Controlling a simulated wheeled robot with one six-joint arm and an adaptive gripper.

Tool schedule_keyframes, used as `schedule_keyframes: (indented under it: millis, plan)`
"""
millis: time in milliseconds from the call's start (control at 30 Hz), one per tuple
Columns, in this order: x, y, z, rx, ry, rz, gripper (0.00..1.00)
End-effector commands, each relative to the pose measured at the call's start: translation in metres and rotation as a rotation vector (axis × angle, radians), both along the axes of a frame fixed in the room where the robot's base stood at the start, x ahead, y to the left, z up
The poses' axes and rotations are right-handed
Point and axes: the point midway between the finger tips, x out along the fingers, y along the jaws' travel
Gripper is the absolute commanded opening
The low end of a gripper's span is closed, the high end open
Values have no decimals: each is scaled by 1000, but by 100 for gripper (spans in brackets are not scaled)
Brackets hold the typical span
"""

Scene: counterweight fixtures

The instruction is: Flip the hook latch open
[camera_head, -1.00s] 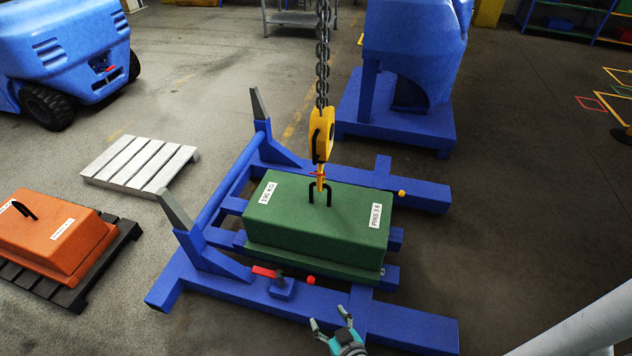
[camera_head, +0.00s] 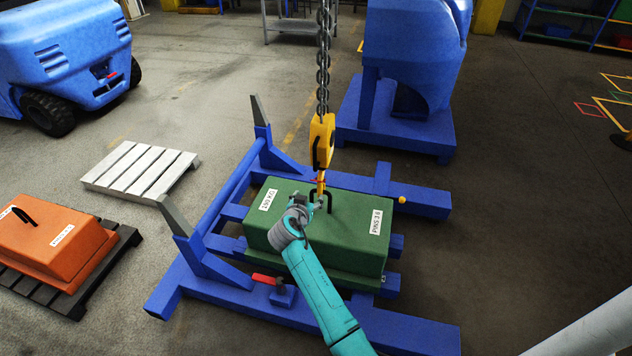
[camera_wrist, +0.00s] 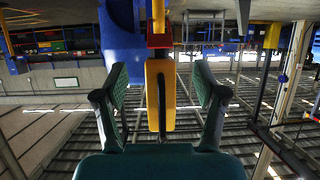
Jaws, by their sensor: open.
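The yellow hook block (camera_head: 322,138) hangs on a chain above the green counterweight (camera_head: 345,213). A black bar shows on the block's left side. A small red part (camera_head: 317,181), possibly the hook latch, sits on the hook below the block, close to the black lifting loop. My gripper (camera_head: 310,200) is beside this lower hook, over the counterweight. In the wrist view my gripper (camera_wrist: 162,85) is open, with the yellow block (camera_wrist: 153,80) and red part (camera_wrist: 159,41) seen between its fingers. I cannot tell whether anything touches; my gripper partly hides the hook tip and loop.
The counterweight rests on a blue frame (camera_head: 215,205) with upright grey-tipped posts. A red-handled lever (camera_head: 265,279) is at its near side. An orange weight (camera_head: 55,240) on a dark pallet and an empty pale pallet (camera_head: 138,168) stand left.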

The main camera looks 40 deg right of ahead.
Motion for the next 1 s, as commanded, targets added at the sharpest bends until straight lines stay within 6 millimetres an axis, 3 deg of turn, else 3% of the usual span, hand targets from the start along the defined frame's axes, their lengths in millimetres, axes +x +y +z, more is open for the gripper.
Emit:
schedule_keyframes:
  millis: [200,700,1000]
  plan:
    - [13,-12,12,-3,-12,-37,71]
    - [57,-68,-17,-3,-11,-35,71]
    - [70,-85,-28,-3,-11,-34,71]
